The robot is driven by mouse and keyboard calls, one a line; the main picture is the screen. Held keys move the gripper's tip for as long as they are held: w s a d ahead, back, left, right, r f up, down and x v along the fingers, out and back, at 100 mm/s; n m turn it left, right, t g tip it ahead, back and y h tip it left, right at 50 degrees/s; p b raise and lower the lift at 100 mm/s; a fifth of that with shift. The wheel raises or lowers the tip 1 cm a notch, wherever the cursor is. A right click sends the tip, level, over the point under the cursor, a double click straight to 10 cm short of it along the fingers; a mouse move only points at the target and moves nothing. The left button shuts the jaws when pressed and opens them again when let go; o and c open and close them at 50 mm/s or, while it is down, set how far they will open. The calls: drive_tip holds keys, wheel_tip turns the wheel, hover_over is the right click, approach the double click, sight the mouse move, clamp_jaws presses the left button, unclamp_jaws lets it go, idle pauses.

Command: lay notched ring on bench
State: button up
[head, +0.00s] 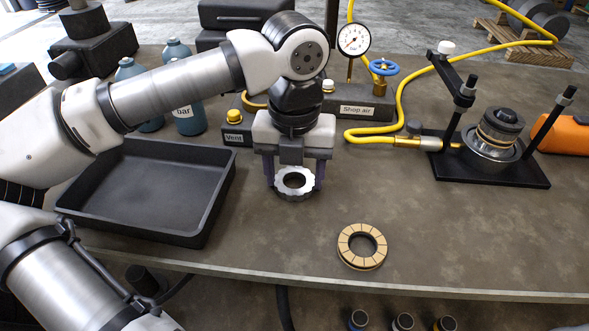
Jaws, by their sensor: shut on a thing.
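The notched ring (294,194) is a silvery metal ring with a notched outer edge and a round hole. My gripper (294,182) is shut on it, with one dark finger at its left side and one at its right. The ring looks roughly level, over the middle of the bench (440,225). I cannot tell whether it touches the bench top or hangs just above it.
A tan segmented friction ring (362,247) lies near the bench's front edge. An empty black tray (215,208) is at left. A black fixture (490,172) holding a cylindrical assembly stands at right. The shop-air block (365,108) and yellow hose (395,118) are behind.

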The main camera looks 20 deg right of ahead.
drive_tip(key=shift+f, duration=0.15)
drive_tip(key=o, duration=1.1)
drive_tip(key=shift+o, duration=0.2)
wheel_tip(320, 180, up, 12)
drive_tip(key=shift+r+b, duration=0.2)
drive_tip(key=shift+b, duration=0.25)
